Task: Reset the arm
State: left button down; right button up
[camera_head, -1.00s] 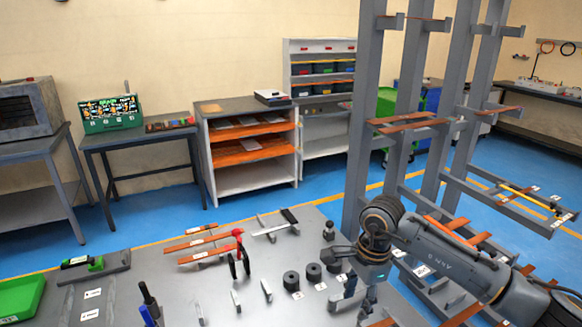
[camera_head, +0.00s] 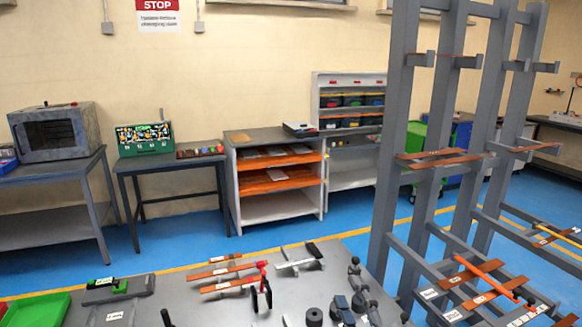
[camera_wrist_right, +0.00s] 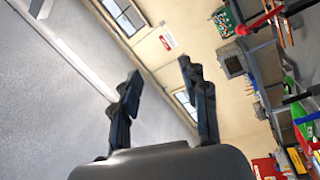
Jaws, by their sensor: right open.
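My right gripper (camera_wrist_right: 159,68) is open in the right wrist view, with its two dark fingers apart and nothing between them. It faces up and away from the table, toward the ceiling and the far wall. In the head view, dark finger-like parts show low, just right of the black cylinders on the grey table (camera_head: 222,312); they are partly cut off and hard to tell from the small items there. My left gripper is in no frame.
A grey rack (camera_head: 403,150) with copper bars stands at the right. Copper strips (camera_head: 222,270), a red-handled tool (camera_head: 262,280) and a green tray (camera_head: 38,308) lie on the table. A shelf unit (camera_head: 276,208) stands behind. The space between the fingers is clear.

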jog(key=s+d+f+m+g+h, duration=0.3)
jog(key=s+d+f+m+g, duration=0.15)
jog(key=f, duration=0.35)
jog(key=s+d+f+m+g+h, duration=0.35)
jog(key=f+m, duration=0.25)
jog(key=f, duration=0.2)
jog(key=s+d+f+m+g+y, duration=0.15)
jog(key=s+f+g, duration=0.3)
jog(key=s, duration=0.55)
jog(key=s+f+m+g, duration=0.35)
jog(key=s+f, duration=0.25)
jog(key=s, duration=0.3)
notch_tip(320, 180, down, 24)
jog(key=g, duration=0.1)
jog(key=s+d+f+n+g, duration=0.1)
jog(key=s+d+f, duration=0.2)
jog(key=s+f, duration=1.4)
jog(key=shift+s+f+g, duration=0.4)
jog(key=shift+f, duration=0.05)
